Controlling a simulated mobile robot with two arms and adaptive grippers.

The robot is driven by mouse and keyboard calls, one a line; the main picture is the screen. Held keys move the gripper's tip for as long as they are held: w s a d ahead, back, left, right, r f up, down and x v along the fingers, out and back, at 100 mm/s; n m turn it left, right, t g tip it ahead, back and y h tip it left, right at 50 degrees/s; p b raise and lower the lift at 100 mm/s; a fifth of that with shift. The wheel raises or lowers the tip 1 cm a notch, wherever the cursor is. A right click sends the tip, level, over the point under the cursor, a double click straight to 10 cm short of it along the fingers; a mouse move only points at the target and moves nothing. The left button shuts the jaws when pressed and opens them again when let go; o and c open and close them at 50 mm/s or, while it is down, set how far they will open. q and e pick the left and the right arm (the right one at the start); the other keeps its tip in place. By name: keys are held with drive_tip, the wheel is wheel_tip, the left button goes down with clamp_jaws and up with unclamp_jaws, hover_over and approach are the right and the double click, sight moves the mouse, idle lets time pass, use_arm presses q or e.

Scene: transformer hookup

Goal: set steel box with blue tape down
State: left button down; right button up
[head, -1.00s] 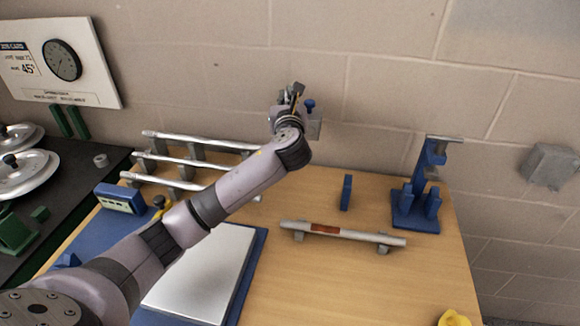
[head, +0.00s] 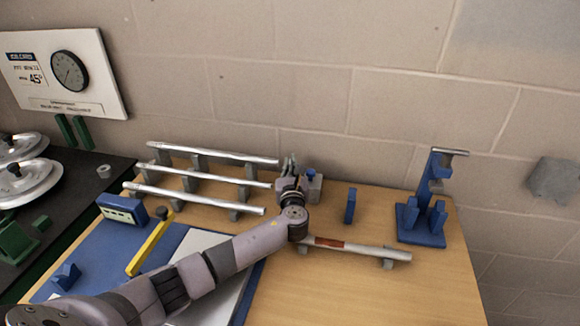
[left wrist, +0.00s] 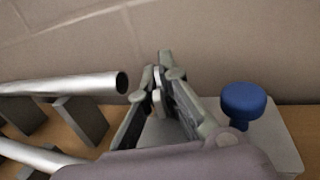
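The steel box (head: 314,188) is a small grey block with a round blue knob on top, at the back of the wooden table beside the rod ends. No blue tape is visible. It also shows in the left wrist view (left wrist: 272,135), under the fingers, with its blue knob (left wrist: 244,101) to the right. My left gripper (head: 290,170) is at the box's left side, its fingers (left wrist: 164,90) close together and seemingly closed on part of the box. My wrist hides the contact. The box is at table level; I cannot tell whether it touches. My right gripper is not in view.
Metal rods (head: 212,152) on grey supports lie to the left. A marked bar (head: 350,247) lies in front, with a blue upright block (head: 350,206) and a blue stand (head: 422,238) to the right. The wall is close behind. The right front wooden tabletop is clear.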

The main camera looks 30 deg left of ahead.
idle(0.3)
use_arm(q)
drive_tip(key=c, duration=2.3)
unclamp_jaws()
drive_tip(key=shift+f, duration=0.2)
drive_tip(key=o, duration=0.5)
drive_tip(key=shift+r, duration=0.15)
drive_tip(key=shift+s+d+r, duration=0.1)
drive_tip(key=shift+s+r, duration=0.05)
drive_tip(key=shift+s, duration=0.05)
drive_tip(key=p+v, duration=0.4)
drive_tip(key=v, duration=0.2)
drive_tip(key=shift+s+d+r+p, duration=0.1)
drive_tip(key=shift+s+p, duration=0.1)
drive_tip(key=shift+p, duration=0.1)
drive_tip(key=shift+s+d, duration=0.2)
drive_tip(key=shift+s, duration=0.1)
